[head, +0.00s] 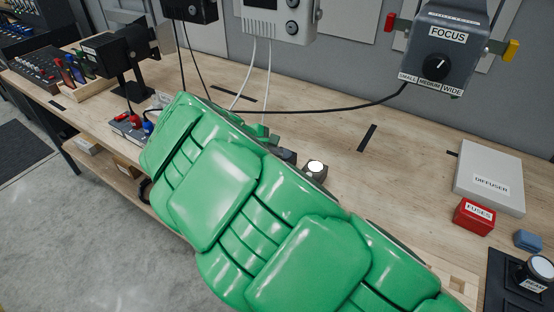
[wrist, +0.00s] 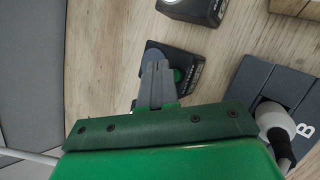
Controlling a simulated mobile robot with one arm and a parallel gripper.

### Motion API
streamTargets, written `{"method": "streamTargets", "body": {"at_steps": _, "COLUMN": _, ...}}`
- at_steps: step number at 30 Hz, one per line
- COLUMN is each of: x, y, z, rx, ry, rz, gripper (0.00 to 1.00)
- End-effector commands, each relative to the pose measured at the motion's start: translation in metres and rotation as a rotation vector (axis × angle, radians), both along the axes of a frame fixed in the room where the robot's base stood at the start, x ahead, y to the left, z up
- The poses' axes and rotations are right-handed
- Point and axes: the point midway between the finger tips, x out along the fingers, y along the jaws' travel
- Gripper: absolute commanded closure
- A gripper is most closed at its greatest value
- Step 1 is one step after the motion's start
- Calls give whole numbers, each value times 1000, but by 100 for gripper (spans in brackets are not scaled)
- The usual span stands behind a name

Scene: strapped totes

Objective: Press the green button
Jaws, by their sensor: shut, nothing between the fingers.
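A small green button (wrist: 178,75) shows in the wrist view on a dark box (wrist: 186,62), partly hidden by my gripper's fingers. My gripper (wrist: 156,66) is shut and empty, its grey fingertips overlapping the box just left of the green button. I cannot tell whether the fingertips touch the box. A rounded blue-grey part (wrist: 152,54) shows behind the fingertips. In the head view my green arm fills the middle and hides the gripper's fingers and the green button. A dark box (head: 285,155) shows just past the arm.
A box with a white button (head: 315,167) stands right of the arm; a dark labelled box (wrist: 196,8) is at the wrist view's top. The FOCUS unit (head: 437,55) hangs behind.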

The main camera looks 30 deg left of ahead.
Motion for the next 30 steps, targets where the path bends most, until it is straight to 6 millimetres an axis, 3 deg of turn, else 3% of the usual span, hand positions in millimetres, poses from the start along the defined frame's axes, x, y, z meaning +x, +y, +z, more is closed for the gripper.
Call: {"method": "streamTargets", "body": {"at_steps": 30, "x": 0, "y": 0, "z": -9, "rx": 0, "ry": 0, "rz": 0, "gripper": 100}}
